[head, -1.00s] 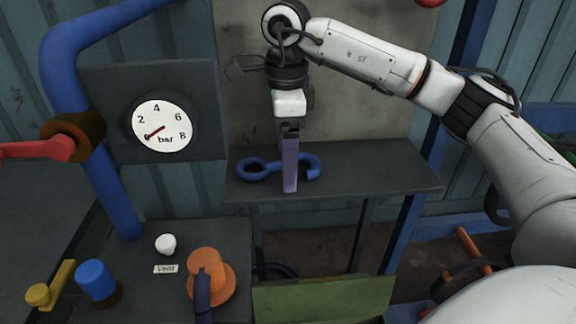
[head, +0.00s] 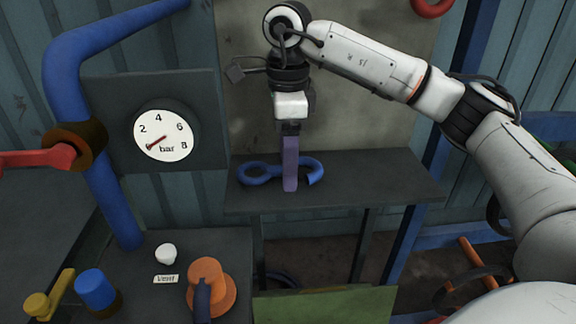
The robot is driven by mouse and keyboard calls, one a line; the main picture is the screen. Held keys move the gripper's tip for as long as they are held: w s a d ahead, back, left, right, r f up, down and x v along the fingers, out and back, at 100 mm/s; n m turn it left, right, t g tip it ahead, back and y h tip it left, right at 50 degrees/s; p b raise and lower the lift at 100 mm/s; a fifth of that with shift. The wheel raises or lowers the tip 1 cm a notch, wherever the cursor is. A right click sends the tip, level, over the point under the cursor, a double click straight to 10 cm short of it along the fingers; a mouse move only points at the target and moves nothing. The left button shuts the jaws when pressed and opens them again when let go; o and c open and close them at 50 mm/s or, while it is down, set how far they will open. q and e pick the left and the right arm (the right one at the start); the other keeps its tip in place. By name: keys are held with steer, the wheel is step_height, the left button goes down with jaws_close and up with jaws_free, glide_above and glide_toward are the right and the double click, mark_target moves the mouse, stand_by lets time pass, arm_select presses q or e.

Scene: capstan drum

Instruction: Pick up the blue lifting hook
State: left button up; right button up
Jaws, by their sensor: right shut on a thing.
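The blue lifting hook (head: 258,174) lies on the dark shelf (head: 385,180), with its round eye at the left and its open hook end at the right. My right gripper (head: 290,185) comes straight down from above and is shut on the hook's middle. The purple finger hides the hook's shank, and only one finger shows clearly. The hook appears to be at shelf level; I cannot tell whether it is clear of the surface. My left gripper is not in view.
A pressure gauge (head: 164,135) on a dark panel stands left of the shelf, beside a thick blue pipe (head: 62,75). Below are an orange valve knob (head: 222,289), a white button (head: 166,254) and a blue knob (head: 97,289). The shelf's right part is bare.

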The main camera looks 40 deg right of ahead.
step_height(320, 180, up, 2)
steer(key=shift+r, duration=0.15)
steer(key=s+d+b, duration=0.1)
steer(key=s+d, duration=0.2)
steer(key=s, duration=0.5)
steer(key=s+d+b, duration=0.1)
steer(key=s+d, duration=0.3)
steer(key=s, duration=0.4)
steer(key=shift+s+d, duration=0.2)
steer(key=shift+d, duration=0.05)
